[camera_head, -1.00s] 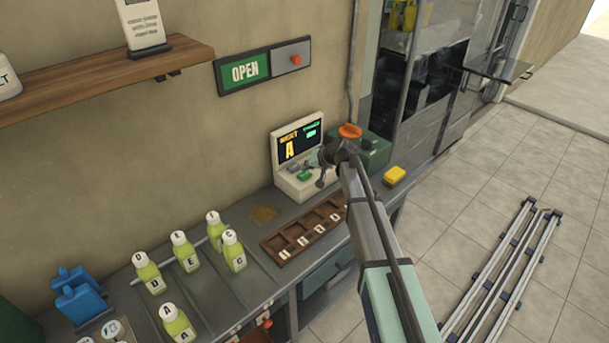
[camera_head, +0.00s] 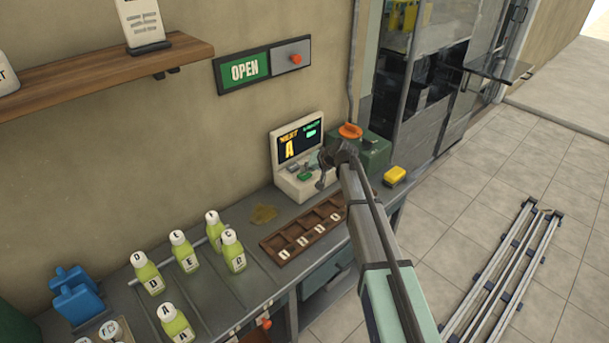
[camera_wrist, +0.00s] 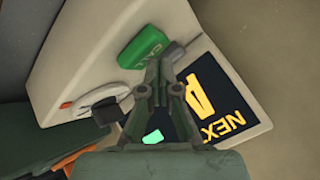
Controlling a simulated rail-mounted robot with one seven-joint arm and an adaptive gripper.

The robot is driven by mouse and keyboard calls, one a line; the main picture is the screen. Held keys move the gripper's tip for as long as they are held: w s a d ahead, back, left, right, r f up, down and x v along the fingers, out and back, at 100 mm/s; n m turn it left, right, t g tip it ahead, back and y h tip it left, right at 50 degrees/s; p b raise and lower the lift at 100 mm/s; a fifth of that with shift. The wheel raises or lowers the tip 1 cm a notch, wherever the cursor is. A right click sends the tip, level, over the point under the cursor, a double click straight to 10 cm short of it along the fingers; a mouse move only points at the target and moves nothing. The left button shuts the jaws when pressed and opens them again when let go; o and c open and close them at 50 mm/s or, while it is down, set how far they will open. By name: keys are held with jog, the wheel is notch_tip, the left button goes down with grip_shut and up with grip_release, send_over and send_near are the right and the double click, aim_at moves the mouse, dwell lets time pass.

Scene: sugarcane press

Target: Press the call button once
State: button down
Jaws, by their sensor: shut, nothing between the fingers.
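The call button is a green block (camera_wrist: 143,47) with white lettering on the sloped panel of a cream console (camera_head: 291,187); it also shows in the head view (camera_head: 305,177). The console's dark screen (camera_head: 289,148) reads NEXT and A in yellow. My gripper (camera_wrist: 166,62) is shut and empty, pointing down at the panel. In the wrist view its fingertips overlap the button's lower right edge, beside a grey key (camera_wrist: 173,54). I cannot tell whether they touch the button. In the head view my gripper (camera_head: 321,178) is just right of the button.
A brown compartment tray (camera_head: 283,252) lies in front. Lettered bottles (camera_head: 186,254) stand on the counter to the left. An OPEN sign (camera_head: 243,70) hangs above.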

aim_at(306, 174)
jog(key=shift+f+b, duration=0.4)
jog(key=shift+f, duration=0.1)
dwell(0.3)
jog(key=shift+r, duration=0.1)
dwell(0.3)
jog(key=shift+r, duration=0.85)
jog(key=shift+r+p, duration=1.05)
jog(key=shift+r, duration=1.45)
